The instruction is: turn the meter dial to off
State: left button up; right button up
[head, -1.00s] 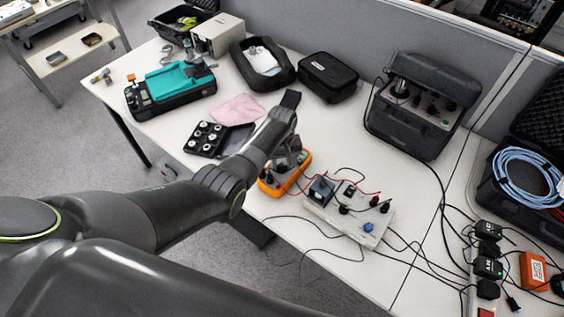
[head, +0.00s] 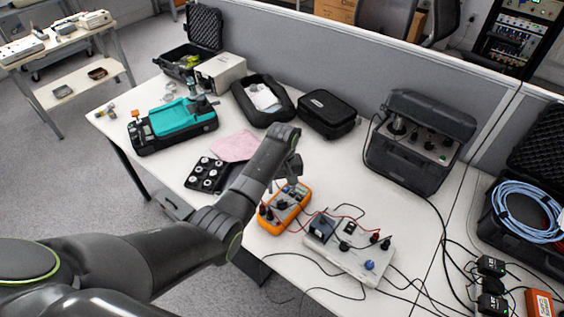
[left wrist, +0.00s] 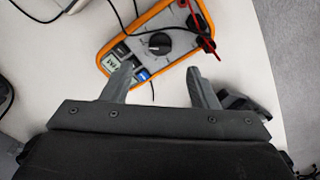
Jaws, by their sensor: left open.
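The meter (head: 302,191) is an orange-rimmed multimeter with a grey face, lying on the white table in the head view. In the left wrist view the meter (left wrist: 106,60) lies just beyond my fingertips, and its round black dial (left wrist: 159,44) shows clearly. The dial's markings are too small to read. My left gripper (head: 293,172) is above the meter's far end in the head view. In the left wrist view, my left gripper (left wrist: 161,76) is open, its two fingers apart with nothing between them, and the dial lies ahead of the gap. My right gripper is not in view.
Black and red leads run from the meter to a white box with a blue knob (head: 369,265). A black weight tray (head: 190,182), a pink cloth (head: 236,147) and a black pouch (head: 327,113) lie nearby. A grey instrument case (head: 420,140) stands to the right.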

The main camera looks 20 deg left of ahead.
pick_arm(q)
notch_tip(320, 180, up, 10)
jog(key=shift+b, duration=0.4)
jog(key=shift+f, duration=0.1)
